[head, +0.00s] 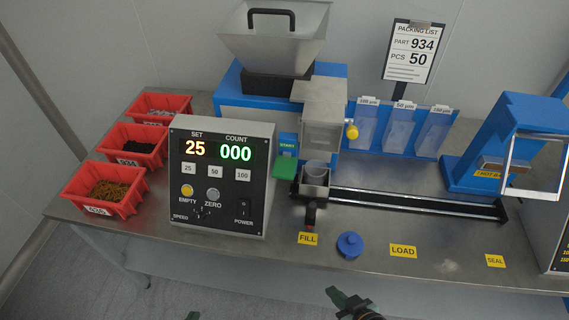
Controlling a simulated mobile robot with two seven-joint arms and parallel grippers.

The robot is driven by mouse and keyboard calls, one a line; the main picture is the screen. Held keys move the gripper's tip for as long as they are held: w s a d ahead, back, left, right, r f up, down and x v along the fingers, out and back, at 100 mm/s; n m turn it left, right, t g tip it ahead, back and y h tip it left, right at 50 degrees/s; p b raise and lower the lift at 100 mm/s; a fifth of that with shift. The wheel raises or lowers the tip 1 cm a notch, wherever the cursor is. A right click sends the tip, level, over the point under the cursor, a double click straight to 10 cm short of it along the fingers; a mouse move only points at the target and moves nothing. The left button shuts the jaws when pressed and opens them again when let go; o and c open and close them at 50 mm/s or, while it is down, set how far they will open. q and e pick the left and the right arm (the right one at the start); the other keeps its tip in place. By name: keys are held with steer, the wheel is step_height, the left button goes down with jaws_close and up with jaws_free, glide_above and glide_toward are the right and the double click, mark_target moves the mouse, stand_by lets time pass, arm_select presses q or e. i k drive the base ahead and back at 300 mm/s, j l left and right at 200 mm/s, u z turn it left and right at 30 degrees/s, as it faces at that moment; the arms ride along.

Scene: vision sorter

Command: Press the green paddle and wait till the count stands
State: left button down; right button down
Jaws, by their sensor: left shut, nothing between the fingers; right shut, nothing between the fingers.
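The green paddle (285,168) sticks out below a blue START plate (288,141), between the control box (221,200) and the cup (316,172). Nothing touches it. The count display (236,153) reads 000 in green. The set display (195,148) reads 25 in orange. My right gripper (339,296) is shut and empty at the bottom edge, in front of the bench and well short of the paddle. Only a small tip of my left gripper (193,316) shows at the bottom edge; it is shut and far from the paddle.
Three red bins (106,208) stand at the left. A grey hopper (273,42) stands behind the paddle. A blue knob (350,244) sits near the front edge. A black rail (415,204) runs right. The packing list (411,52) reads part 934, 50 pieces.

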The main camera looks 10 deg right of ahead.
mark_target(284, 166)
steer(key=i+j, duration=0.1)
steer(key=j, duration=0.35)
steer(key=i+j+z, duration=0.15)
steer(key=j, duration=0.7)
steer(key=i+z, duration=0.05)
